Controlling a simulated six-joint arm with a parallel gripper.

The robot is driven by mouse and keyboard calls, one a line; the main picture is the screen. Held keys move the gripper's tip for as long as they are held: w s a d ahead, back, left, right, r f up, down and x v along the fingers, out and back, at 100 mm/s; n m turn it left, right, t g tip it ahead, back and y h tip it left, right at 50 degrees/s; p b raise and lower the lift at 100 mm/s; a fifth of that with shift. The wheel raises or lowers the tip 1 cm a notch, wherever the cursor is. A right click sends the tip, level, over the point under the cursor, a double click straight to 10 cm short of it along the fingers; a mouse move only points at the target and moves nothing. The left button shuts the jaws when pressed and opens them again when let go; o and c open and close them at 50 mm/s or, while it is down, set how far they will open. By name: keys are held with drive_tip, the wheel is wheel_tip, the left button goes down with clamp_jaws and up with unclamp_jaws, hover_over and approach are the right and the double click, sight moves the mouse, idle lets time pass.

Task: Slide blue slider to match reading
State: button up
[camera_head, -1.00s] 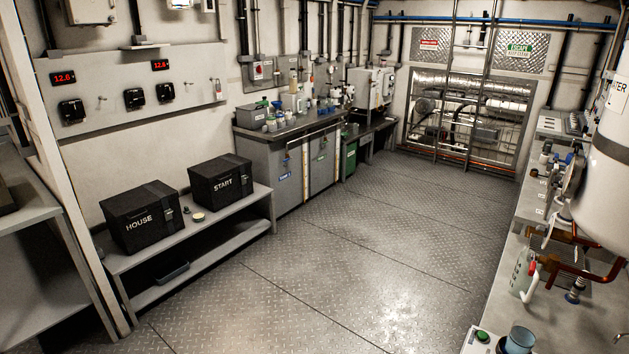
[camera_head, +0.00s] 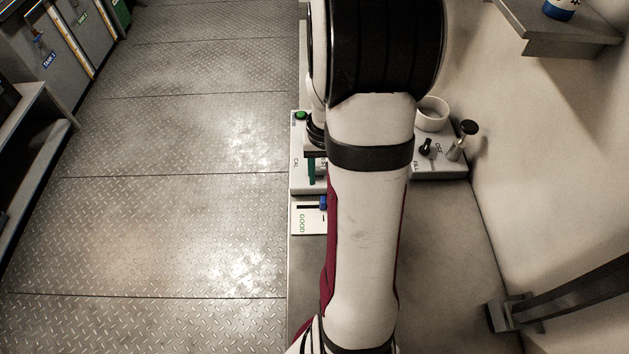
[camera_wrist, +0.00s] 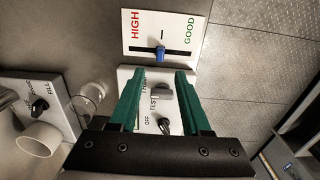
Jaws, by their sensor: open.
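The blue slider (camera_wrist: 160,53) sits in a black horizontal slot on a white card (camera_wrist: 190,20) in the wrist view. It stands near the middle of the slot, below a short black mark, between red HIGH at left and green GOOD at right. In the head view the blue slider (camera_head: 323,202) shows at the edge of my arm, which hides part of the card (camera_head: 300,222). My gripper (camera_wrist: 160,76) has two green fingers, spread apart and empty, short of the slider. In the head view my gripper (camera_head: 311,171) is mostly hidden by my arm.
A white box (camera_wrist: 150,125) with a grey knob (camera_wrist: 160,92) and TEST and OFF labels lies beneath my fingers. A second box with a FILL label (camera_wrist: 60,85) and a white cup (camera_wrist: 38,140) stand left. Open metal floor (camera_head: 180,220) lies beside the bench.

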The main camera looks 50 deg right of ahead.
wheel_tip(320, 180, down, 8)
drive_tip(key=shift+f, duration=0.25)
clamp_jaws()
idle(1.3)
